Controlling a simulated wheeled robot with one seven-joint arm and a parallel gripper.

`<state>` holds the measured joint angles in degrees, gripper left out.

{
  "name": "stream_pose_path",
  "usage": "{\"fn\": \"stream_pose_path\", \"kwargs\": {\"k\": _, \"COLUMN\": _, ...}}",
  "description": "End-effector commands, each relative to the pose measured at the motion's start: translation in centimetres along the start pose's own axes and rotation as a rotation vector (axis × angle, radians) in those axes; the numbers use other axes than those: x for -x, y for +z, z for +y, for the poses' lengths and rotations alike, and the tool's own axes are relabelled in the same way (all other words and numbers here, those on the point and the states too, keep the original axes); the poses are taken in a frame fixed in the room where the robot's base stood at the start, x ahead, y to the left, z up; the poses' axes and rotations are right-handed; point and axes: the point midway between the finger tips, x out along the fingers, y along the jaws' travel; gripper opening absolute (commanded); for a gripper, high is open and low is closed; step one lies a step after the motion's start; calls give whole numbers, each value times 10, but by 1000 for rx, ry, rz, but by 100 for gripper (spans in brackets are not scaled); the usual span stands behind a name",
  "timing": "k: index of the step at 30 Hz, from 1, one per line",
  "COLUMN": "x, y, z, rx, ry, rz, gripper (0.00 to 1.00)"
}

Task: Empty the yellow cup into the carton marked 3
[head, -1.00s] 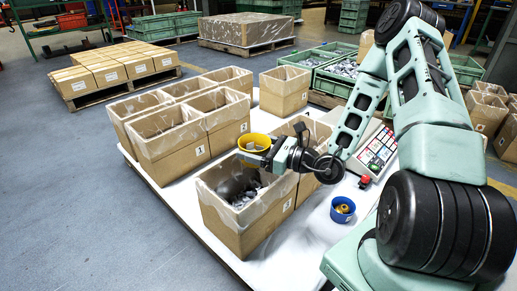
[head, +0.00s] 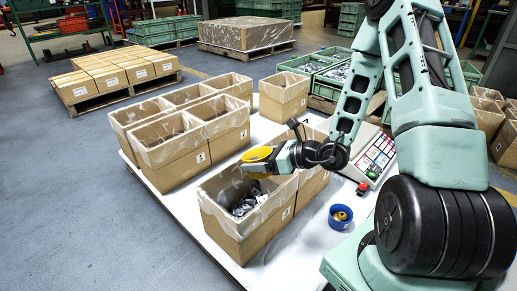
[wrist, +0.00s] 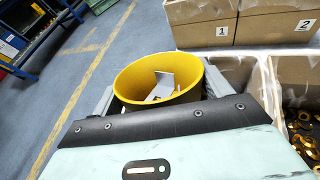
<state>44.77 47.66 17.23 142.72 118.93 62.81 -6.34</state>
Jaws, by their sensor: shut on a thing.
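My gripper (head: 266,158) is shut on the yellow cup (head: 257,154). The cup is held above the open front carton (head: 246,243) and looks tilted in the head view. In the wrist view the cup (wrist: 133,82) has at least one light grey flat part (wrist: 162,86) inside near its bottom. The front carton has a clear liner and dark grey metal parts (head: 245,203) in it. A small label (head: 286,212) is on its right side, too small to read surely in the head view.
Cartons marked 1 (wrist: 221,31) and 2 (wrist: 305,25) stand behind. A carton beside the front one holds brass parts (wrist: 306,142), seen in the wrist view. A blue cup (head: 341,217) with a brass part stands on the white table (head: 309,234), near a control panel (head: 375,158).

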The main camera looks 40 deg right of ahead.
Motion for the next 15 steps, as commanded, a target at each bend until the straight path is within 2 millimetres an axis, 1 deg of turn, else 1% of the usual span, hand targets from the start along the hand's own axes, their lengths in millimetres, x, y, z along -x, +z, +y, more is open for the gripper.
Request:
{"fn": "stream_pose_path", "kwargs": {"k": 1, "x": 1, "y": 6, "z": 1, "rx": -9, "ry": 1, "rz": 26, "gripper": 53}}
{"fn": "stream_pose_path", "kwargs": {"k": 15, "x": -2, "y": 2, "z": 0, "rx": -114, "ry": 2, "rz": 280, "gripper": 53}}
